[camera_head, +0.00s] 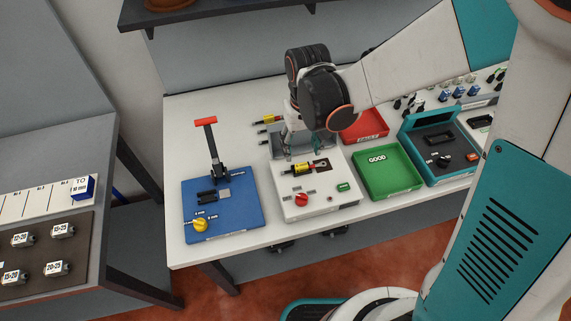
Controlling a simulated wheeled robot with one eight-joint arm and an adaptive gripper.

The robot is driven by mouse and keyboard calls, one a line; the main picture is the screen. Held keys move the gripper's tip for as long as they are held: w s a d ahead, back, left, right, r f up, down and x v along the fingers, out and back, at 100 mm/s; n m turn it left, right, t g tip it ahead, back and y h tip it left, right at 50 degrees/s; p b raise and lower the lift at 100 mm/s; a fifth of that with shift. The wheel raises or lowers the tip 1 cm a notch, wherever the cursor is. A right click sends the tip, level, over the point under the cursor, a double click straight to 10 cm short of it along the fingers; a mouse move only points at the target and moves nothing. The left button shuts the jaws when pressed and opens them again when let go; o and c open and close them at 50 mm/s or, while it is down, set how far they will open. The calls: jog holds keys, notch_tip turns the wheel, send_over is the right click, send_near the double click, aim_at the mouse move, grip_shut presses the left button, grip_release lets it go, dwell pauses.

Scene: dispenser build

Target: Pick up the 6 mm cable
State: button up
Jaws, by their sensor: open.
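My gripper (291,145) is open and points down behind the white device, close to the right ends of the cable-like pieces. The arm and wrist hide part of this area, and the fingertips are hard to make out.
The green GOOD tray (386,190), a red tray (366,127) and a teal device (437,145) stand to the right. A grey table (112,190) is far left.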

aim_at(301, 165)
jog(key=f+b, duration=0.1)
jog(key=f, duration=0.1)
jog(key=f+b, duration=0.2)
jog(key=f, duration=0.1)
jog(key=f+b, duration=0.1)
jog(key=f, duration=0.2)
jog(key=shift+w+d+f+b, duration=0.2)
jog(key=shift+w+f+b, duration=0.05)
jog(key=shift+w+b, duration=0.05)
jog(key=shift+r, duration=0.1)
jog(key=shift+c, duration=0.2)
jog(key=c, duration=1.2)
jog(key=shift+r, duration=0.1)
